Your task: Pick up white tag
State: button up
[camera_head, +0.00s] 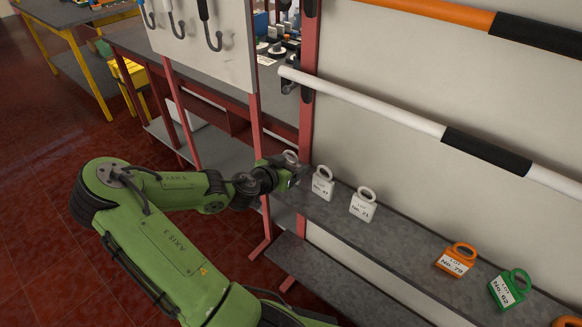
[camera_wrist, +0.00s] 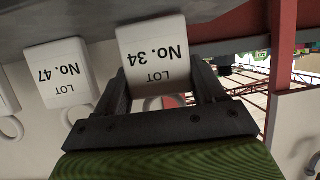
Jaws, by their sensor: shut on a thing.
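A white tag marked LOT No. 34 (camera_wrist: 152,50) is between the two dark fingers of my gripper (camera_wrist: 162,82) in the wrist view. The gripper is shut on it. The tag appears upside down there, its ring partly hidden by the gripper. In the head view my gripper (camera_head: 294,174) is at the left end of the grey shelf (camera_head: 408,243), with a pale ring of the tag (camera_head: 291,156) showing above it. I cannot tell whether the tag touches the shelf. A second white tag, No. 47 (camera_head: 322,184), stands close to the right; it also shows in the wrist view (camera_wrist: 62,74).
Further right on the shelf stand another white tag (camera_head: 362,205), an orange tag (camera_head: 456,260) and a green tag (camera_head: 509,289). A red post (camera_head: 308,90) is close beside my gripper. A white bar (camera_head: 380,110) with a black grip runs above the shelf.

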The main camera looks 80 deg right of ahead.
aim_at(290, 151)
notch_tip(290, 151, up, 7)
jog(key=p, duration=0.2)
jog(key=shift+a+p, duration=0.15)
jog(key=shift+p, duration=0.15)
jog(key=w+a, duration=0.4)
jog(key=a, duration=0.5)
jog(key=w+a+b, duration=0.1)
jog(key=w+a, duration=0.2)
jog(key=a, duration=0.6)
jog(key=shift+w+b, duration=0.3)
jog(key=shift+w, duration=0.1)
jog(key=shift+f, duration=0.1)
